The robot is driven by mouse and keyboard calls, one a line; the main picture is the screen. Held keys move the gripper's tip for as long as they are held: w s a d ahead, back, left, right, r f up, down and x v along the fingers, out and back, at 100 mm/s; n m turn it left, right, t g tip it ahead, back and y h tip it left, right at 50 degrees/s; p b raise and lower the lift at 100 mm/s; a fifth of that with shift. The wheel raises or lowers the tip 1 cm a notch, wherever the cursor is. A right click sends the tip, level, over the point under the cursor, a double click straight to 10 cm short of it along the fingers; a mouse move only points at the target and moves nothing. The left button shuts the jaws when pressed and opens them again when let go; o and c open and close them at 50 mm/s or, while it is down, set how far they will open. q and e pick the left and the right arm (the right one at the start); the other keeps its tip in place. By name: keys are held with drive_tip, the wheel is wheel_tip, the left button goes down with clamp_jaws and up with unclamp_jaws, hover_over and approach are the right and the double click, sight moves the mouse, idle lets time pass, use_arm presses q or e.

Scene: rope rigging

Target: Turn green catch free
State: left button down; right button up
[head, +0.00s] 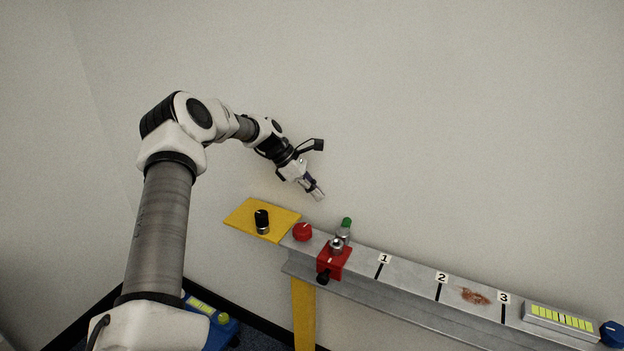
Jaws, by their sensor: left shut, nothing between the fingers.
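The green catch (346,223) shows as a small green tip on a metal fitting (340,240). The fitting sits on a red block (333,262) clamped on the grey beam. I cannot tell from here how the catch is turned. My left gripper (318,193) is shut and empty. It hangs in the air above the beam, up and to the left of the green catch and apart from it. My right gripper is not in view.
A red knob (302,231) and a yellow plate (262,219) with a black knob (262,221) lie left of the catch. The beam (405,273) runs right past marks 1, 2, 3 and a rusty patch (475,296) to a lit gauge (560,319) and blue knob (612,334). A wall stands behind.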

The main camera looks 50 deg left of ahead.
use_arm(q)
drive_tip(key=shift+v, duration=0.85)
drive_tip(key=c, duration=1.5)
unclamp_jaws()
drive_tip(key=shift+s+a+r, duration=0.1)
drive_tip(key=shift+r, duration=0.15)
drive_tip(key=o, duration=0.6)
drive_tip(key=shift+s+f+m, duration=0.15)
drive_tip(key=shift+m, duration=0.25)
drive_tip(key=shift+c, duration=0.2)
drive_tip(key=m+t+y+b, duration=0.1)
drive_tip(key=m+t+b, duration=0.2)
drive_tip(key=m, duration=1.3)
approach(343, 223)
drive_tip(key=shift+a+f, duration=0.15)
drive_tip(key=shift+f, duration=0.6)
drive_tip(key=shift+w+d+m, duration=0.3)
drive_tip(key=shift+m, duration=0.3)
drive_tip(key=shift+w+d+b, duration=0.1)
drive_tip(key=shift+d+b, duration=0.05)
drive_tip(key=shift+b, duration=0.2)
drive_tip(key=b+x, duration=0.7)
drive_tip(key=shift+w+b, duration=0.3)
clamp_jaws()
